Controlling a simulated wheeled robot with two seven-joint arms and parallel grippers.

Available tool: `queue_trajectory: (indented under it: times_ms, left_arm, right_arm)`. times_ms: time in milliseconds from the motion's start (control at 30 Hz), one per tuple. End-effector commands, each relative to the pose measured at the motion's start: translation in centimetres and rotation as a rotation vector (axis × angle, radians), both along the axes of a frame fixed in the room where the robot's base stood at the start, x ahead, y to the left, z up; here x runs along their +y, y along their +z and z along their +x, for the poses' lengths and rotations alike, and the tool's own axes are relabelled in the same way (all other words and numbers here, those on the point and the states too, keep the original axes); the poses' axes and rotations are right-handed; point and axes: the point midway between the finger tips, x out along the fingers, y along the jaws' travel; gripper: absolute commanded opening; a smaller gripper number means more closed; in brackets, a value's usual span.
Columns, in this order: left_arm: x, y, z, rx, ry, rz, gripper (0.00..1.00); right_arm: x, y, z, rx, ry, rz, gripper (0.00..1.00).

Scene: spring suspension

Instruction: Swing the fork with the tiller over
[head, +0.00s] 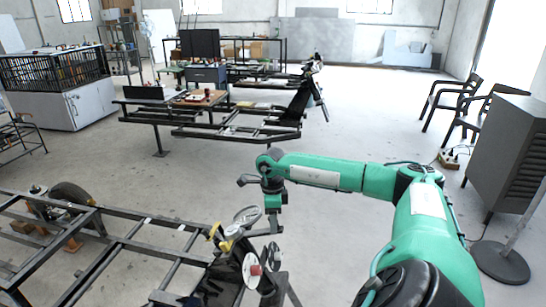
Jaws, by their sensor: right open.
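The dark front fork assembly (228,274) stands at the right end of a black vehicle frame (120,242) in the lower left. A grey round part (247,215) and a white disc with a red centre (251,269) are on it. A dark bar (262,232), perhaps the tiller, sticks out to the right near the top. My right gripper (275,225) points down at this bar's outer end. It is open; I cannot tell whether its fingers straddle the bar or touch it. My left gripper is out of view.
A second black frame (240,133) stands further back with its own front end. A grey louvred cabinet (508,150), dark chairs (450,100) and a round stand base (502,262) are at the right. The floor between the frames is clear.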

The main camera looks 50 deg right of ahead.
Motion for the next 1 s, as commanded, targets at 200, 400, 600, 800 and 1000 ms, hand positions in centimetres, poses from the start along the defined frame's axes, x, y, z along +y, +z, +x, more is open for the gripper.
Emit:
queue_trajectory:
  times_ms: [200,400,600,800,1000]
  left_arm:
    - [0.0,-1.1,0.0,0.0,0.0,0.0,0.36]
    - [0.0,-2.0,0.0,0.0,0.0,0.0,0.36]
    - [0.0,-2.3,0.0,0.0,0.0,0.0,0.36]
    - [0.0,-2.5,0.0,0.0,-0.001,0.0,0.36]
    - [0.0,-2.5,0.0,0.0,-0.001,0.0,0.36]
  right_arm:
    - [-0.2,3.1,0.4,-0.007,0.0,-0.001,0.46]
    - [-0.5,7.9,0.8,-0.008,-0.001,0.0,0.46]
    - [-0.7,11.4,1.0,-0.004,0.0,0.001,0.46]
    - [-0.9,13.2,1.1,-0.004,0.0,0.0,0.46]
    - [-0.9,13.5,1.1,-0.001,0.0,-0.001,0.46]
